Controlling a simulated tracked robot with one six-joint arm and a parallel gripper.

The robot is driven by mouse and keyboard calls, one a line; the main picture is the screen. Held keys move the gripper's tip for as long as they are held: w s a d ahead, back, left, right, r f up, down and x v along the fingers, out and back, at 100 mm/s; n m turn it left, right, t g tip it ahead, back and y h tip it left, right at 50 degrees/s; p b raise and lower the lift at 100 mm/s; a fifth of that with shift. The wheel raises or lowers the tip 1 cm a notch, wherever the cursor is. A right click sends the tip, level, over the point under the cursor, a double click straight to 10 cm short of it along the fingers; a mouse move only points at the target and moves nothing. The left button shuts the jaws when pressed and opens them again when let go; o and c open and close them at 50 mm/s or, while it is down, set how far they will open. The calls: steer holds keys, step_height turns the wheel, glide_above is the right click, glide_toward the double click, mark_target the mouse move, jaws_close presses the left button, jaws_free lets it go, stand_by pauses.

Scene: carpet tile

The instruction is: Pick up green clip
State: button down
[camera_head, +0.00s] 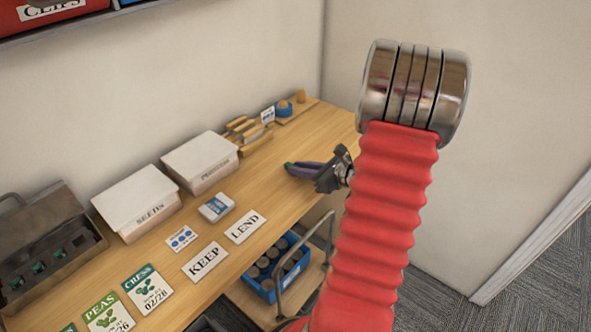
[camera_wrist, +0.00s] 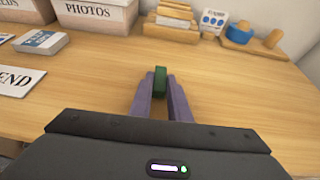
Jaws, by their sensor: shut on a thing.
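The green clip (camera_wrist: 160,82) is a small dark green block between the purple fingertips of my gripper (camera_wrist: 160,92) in the wrist view. My gripper is shut on it, and the fingers press its two sides. In the head view my gripper (camera_head: 298,169) is low at the desk's right part, with a bit of green at its tip. I cannot tell whether the clip touches the wooden desk (camera_head: 268,190). The clip's lower part is hidden by the fingers.
White boxes marked SEEDS (camera_head: 137,203) and PHOTOS (camera_head: 200,162) stand along the wall. KEEP (camera_head: 205,262) and LEND (camera_head: 245,226) cards lie in front. An open grey case (camera_head: 45,220) is far left. Wooden pieces (camera_head: 243,130) stand behind my gripper. The desk around the clip is clear.

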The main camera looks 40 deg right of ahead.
steer(key=shift+r, duration=0.1)
step_height(320, 180, up, 10)
stand_by(0.6)
